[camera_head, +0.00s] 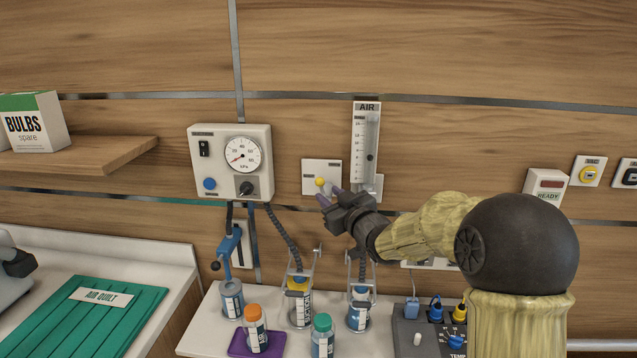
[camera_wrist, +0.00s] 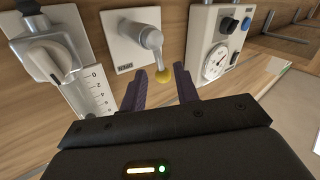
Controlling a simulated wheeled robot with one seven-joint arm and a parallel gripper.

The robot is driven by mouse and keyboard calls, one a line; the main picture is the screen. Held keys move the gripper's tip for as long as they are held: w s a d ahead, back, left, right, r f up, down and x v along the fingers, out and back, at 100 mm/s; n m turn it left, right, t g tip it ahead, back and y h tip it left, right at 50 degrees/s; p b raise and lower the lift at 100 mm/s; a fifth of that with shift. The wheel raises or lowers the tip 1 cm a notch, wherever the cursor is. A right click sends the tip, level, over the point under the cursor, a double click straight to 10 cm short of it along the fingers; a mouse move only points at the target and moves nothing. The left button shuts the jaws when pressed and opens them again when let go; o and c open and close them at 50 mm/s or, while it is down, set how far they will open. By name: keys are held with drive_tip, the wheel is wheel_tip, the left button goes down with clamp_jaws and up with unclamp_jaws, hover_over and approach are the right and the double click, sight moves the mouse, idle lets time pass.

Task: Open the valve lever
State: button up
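The valve lever is a grey arm (camera_wrist: 152,40) ending in a yellow knob (camera_wrist: 165,76), mounted on a white square wall plate (camera_head: 313,168). In the head view the yellow knob (camera_head: 320,182) shows just above and left of my fingertips. My gripper (camera_head: 330,196) is open, with its dark purple fingers apart and pointing at the plate. In the wrist view the knob appears in the gap between the fingertips of my gripper (camera_wrist: 161,80), nearer the right finger. I cannot tell whether a finger touches it. Most of the grey arm is hard to see in the head view.
The AIR flowmeter (camera_head: 365,145) is close on the right of the plate. A gauge box (camera_head: 232,163) with a dial and knobs is on the left. Below, jars with hoses (camera_head: 299,310) and bottles (camera_head: 256,330) stand on the counter. The wall above is clear.

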sight(323, 190)
drive_tip(key=p+x, duration=0.1)
drive_tip(key=x, duration=0.5)
drive_tip(key=shift+w+a+p, duration=0.15)
drive_tip(key=shift+w+p, duration=0.15)
drive_tip(key=shift+p, duration=0.1)
clamp_jaws()
